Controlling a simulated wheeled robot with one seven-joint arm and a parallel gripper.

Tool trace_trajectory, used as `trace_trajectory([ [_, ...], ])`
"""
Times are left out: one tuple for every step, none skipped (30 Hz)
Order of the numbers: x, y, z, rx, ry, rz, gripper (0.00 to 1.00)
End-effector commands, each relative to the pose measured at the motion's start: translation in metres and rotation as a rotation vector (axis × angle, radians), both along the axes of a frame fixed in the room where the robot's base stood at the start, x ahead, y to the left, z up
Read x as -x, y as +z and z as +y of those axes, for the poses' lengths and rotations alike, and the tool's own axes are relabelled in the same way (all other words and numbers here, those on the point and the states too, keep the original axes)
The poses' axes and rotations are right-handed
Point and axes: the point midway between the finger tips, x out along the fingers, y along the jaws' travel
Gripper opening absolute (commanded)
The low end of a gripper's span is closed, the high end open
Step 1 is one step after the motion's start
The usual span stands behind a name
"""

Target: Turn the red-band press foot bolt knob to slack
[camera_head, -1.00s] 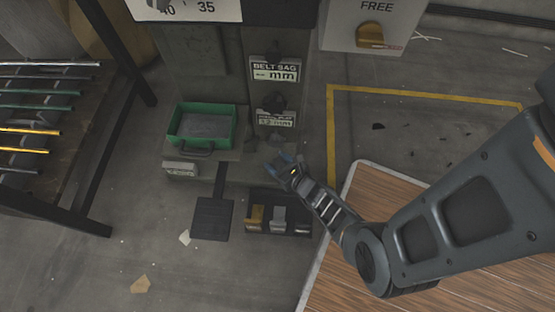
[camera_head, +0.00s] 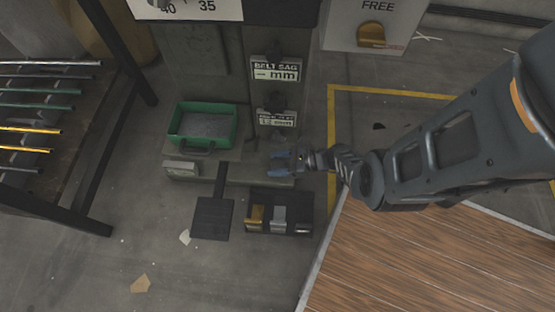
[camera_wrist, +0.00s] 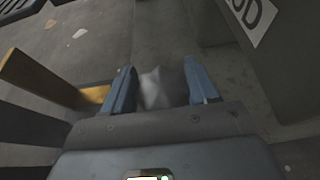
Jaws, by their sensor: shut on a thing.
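The grey press (camera_head: 275,98) stands at the top centre of the head view, with its foot at floor level. I see no red band on it. My gripper (camera_head: 277,164) is low at the right side of the press foot, its blue fingers pointing left. In the wrist view the two blue fingers of my gripper (camera_wrist: 160,88) stand apart, closed on a small pale grey knob (camera_wrist: 154,90). The knob is blurred, and its bolt and pointing direction cannot be made out. In the head view the fingers hide it.
A green bin (camera_head: 203,143) sits on the press foot. A dark pedal (camera_head: 212,219) and a box with yellow and grey pedals (camera_head: 279,229) are in front. A rod rack (camera_head: 75,165) stands left, a wood-grained surface (camera_head: 430,255) lower right.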

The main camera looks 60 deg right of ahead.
Motion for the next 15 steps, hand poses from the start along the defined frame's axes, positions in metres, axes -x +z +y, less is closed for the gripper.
trace_trajectory([
  [-0.0006, 0.0, -0.0003, -0.001, 0.023, 0.0, 0.28],
  [-0.0007, 0.0003, -0.0004, -0.001, 0.038, -0.001, 0.28],
  [-0.0006, 0.0002, 0.0, 0.0, 0.054, -0.001, 0.28],
  [-0.0005, 0.0001, 0.0001, -0.001, 0.065, -0.001, 0.28],
  [-0.0005, 0.0002, 0.0003, -0.001, 0.074, -0.001, 0.28],
  [-0.0005, 0.0003, 0.0004, -0.001, 0.086, -0.001, 0.28],
  [-0.0005, 0.0004, 0.0004, 0.0, 0.094, -0.001, 0.28],
  [-0.0003, 0.0001, 0.0007, 0.0, 0.101, -0.001, 0.28],
  [0.0, -0.0001, 0.0013, -0.001, 0.109, 0.0, 0.28],
  [0.0, -0.0001, 0.0013, 0.0, 0.113, 0.0, 0.28],
  [-0.0001, 0.0001, 0.0011, 0.0, 0.117, -0.001, 0.28],
  [-0.0002, 0.0001, 0.001, 0.001, 0.121, -0.001, 0.28],
  [-0.0001, 0.0001, 0.0011, 0.0, 0.124, -0.001, 0.28],
  [0.0, 0.0001, 0.0013, 0.0, 0.125, -0.001, 0.28],
  [0.0001, 0.0, 0.0015, 0.0, 0.127, 0.0, 0.28],
])
